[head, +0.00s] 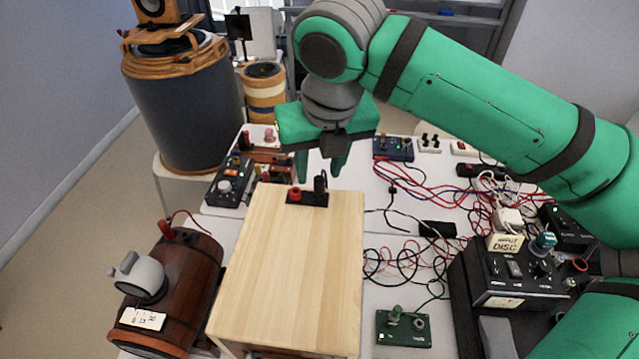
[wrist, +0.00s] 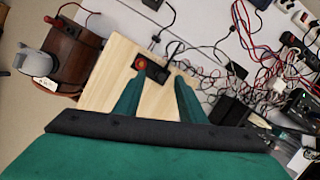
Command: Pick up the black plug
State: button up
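The black plug (head: 320,184) stands upright in a small black socket base (head: 307,199), beside a red round socket (head: 295,194). The base sits at the far end of a pale wooden box top. My gripper (head: 321,172) is open and empty, with its green fingers pointing down, above and close to the plug. In the wrist view, the base (wrist: 146,72) and red socket (wrist: 140,63) show between and beyond the open fingertips of my gripper (wrist: 160,77). The plug is hard to make out against the dark base there. I cannot tell whether a finger touches it.
The wooden box top (head: 290,270) is otherwise clear. Black control boxes (head: 515,275) stand farther right.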

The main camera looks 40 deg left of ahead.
aim_at(319, 178)
jog(key=x, duration=0.4)
jog(key=shift+w+d, duration=0.1)
jog(key=shift+c, duration=0.2)
grip_shut()
